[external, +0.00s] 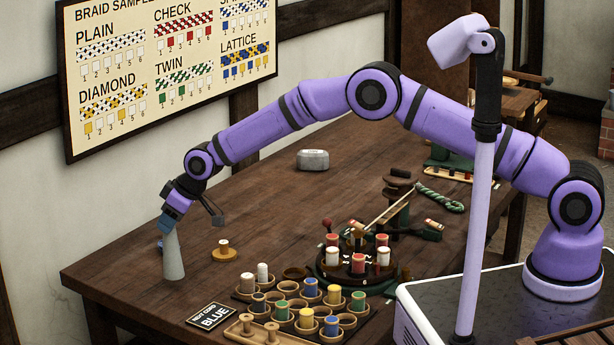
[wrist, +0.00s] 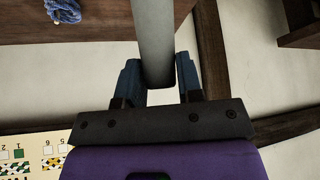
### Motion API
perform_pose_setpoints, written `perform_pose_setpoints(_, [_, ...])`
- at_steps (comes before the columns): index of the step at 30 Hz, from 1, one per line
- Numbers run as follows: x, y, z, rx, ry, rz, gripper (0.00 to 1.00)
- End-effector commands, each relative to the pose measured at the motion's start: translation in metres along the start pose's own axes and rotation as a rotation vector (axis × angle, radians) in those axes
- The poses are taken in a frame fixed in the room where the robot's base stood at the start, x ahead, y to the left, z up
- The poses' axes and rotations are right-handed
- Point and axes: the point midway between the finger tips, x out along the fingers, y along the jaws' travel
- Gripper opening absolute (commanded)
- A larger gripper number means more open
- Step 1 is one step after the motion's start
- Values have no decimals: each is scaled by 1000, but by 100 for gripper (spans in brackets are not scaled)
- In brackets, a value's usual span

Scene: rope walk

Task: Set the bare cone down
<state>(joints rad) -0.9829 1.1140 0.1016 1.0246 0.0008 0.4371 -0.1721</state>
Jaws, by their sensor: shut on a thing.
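The bare cone (external: 174,262) is a plain grey, tapering piece with no yarn on it. It stands upright near the left end of the long wooden table (external: 125,285). My gripper (external: 168,222) is shut on its narrow top end. In the wrist view the grey cone (wrist: 155,35) runs between the two blue fingers of my gripper (wrist: 160,78). I cannot tell whether its base touches the table or hangs just above it.
A blue coil (wrist: 63,10) lies near the cone, mostly hidden behind it externally. A wooden peg stand (external: 224,254) is to its right. The table's left front corner is clear.

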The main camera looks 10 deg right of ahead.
Motion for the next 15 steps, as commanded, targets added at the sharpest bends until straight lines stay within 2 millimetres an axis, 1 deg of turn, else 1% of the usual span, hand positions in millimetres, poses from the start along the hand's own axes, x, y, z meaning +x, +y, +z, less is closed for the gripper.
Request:
perform_pose_setpoints(1, [9,-1,8,0,-6,-1,0])
perform_pose_setpoints(3, [18,-1,14,1,-7,-1,0])
perform_pose_setpoints(6, [26,-1,18,1,-4,-1,0])
perform_pose_setpoints(15, [28,-1,19,1,-3,-1,0])
